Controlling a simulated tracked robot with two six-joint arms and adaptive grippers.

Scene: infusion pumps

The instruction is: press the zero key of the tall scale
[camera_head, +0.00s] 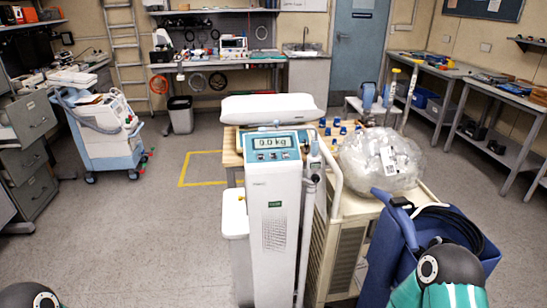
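The tall scale (272,215) stands upright in the middle of the camera_head view, with a pale column. Its blue-framed head carries a display (272,155) that seems to read 0.0 kg. Small keys sit on the blue panel around the display, but they are too small for me to tell which is the zero key. A white tray-like top (270,108) shows behind the head. Parts of my arms show at the bottom left and bottom right corners. Neither gripper is in view, and nothing of mine touches the scale.
A beige cart (337,255) with a clear plastic bag (380,160) stands close right of the scale. A blue case (398,235) with a dark cable stands at the front right. A white-blue cart (105,140) is at the left. Floor left of the scale is clear.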

